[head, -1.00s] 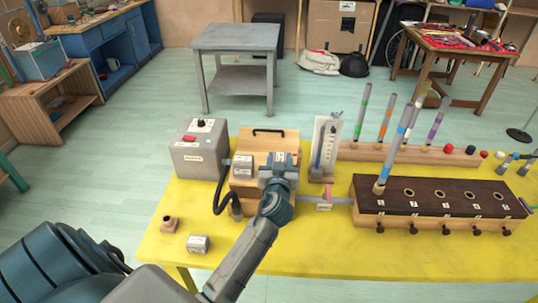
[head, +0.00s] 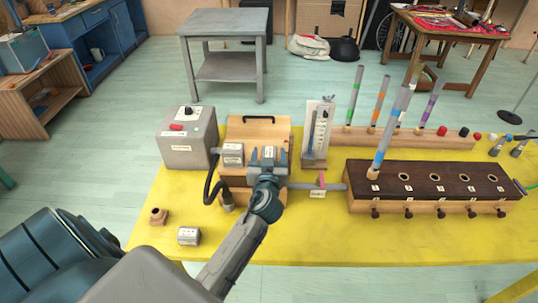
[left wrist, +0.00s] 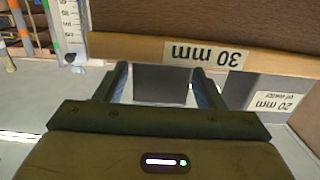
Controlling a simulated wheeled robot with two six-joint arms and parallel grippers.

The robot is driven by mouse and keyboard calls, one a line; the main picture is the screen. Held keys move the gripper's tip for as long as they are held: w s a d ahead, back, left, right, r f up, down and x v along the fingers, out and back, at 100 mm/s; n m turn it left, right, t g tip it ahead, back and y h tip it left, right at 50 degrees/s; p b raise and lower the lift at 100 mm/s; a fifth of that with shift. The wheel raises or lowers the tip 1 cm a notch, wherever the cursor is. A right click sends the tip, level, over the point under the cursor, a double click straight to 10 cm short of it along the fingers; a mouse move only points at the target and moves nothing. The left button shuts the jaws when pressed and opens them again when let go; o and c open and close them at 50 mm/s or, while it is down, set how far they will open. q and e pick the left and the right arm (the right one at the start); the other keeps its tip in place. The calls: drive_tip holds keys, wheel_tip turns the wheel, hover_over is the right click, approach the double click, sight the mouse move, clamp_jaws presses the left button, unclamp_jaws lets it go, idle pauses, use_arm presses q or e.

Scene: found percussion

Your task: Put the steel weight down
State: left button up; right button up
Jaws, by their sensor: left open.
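My left gripper (head: 268,155) is open over the front of the wooden box (head: 258,130) on the yellow table. In the left wrist view a grey block, which looks like the steel weight (left wrist: 163,85), sits between the spread fingers (left wrist: 163,78). In the head view this block is mostly hidden by the gripper. A grey labelled block (head: 232,158) sits just left of the gripper; its "20 mm" label shows in the left wrist view. Another small grey block (head: 188,236) lies on the table's front left. My right gripper is not in view.
A grey box (head: 188,140) with a red switch stands left, its black hose running to the wooden box. A gauge stand (head: 317,130) and a dark-topped pipe chest (head: 430,186) stand right, with a rack of coloured tubes behind.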

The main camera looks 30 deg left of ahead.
use_arm(q)
drive_tip(key=shift+s+d+f, duration=0.2)
drive_tip(key=shift+s, duration=0.15)
drive_tip(key=b+v, duration=0.3)
drive_tip(key=v, duration=0.8)
drive_tip(key=shift+r+b, duration=0.25)
drive_tip(key=shift+b, duration=0.05)
